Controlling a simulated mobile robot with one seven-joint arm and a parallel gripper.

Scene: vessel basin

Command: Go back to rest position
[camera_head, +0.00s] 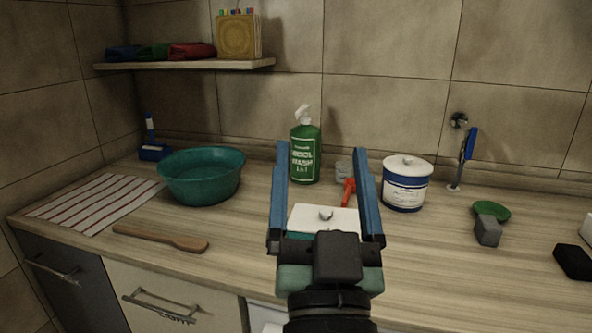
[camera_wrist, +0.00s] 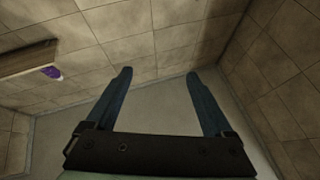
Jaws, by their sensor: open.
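My gripper (camera_head: 322,152) is raised in the middle of the head view, its two blue fingers wide apart and pointing up. Nothing is between the fingers in the wrist view (camera_wrist: 158,72), where they point toward the tiled wall and a plain grey surface. In the head view the gripper appears in front of the counter (camera_head: 440,260). It partly covers a white item (camera_head: 325,217) with a small knob and a red tool (camera_head: 348,190) on the counter.
A wall shelf (camera_head: 190,65) is at upper left.

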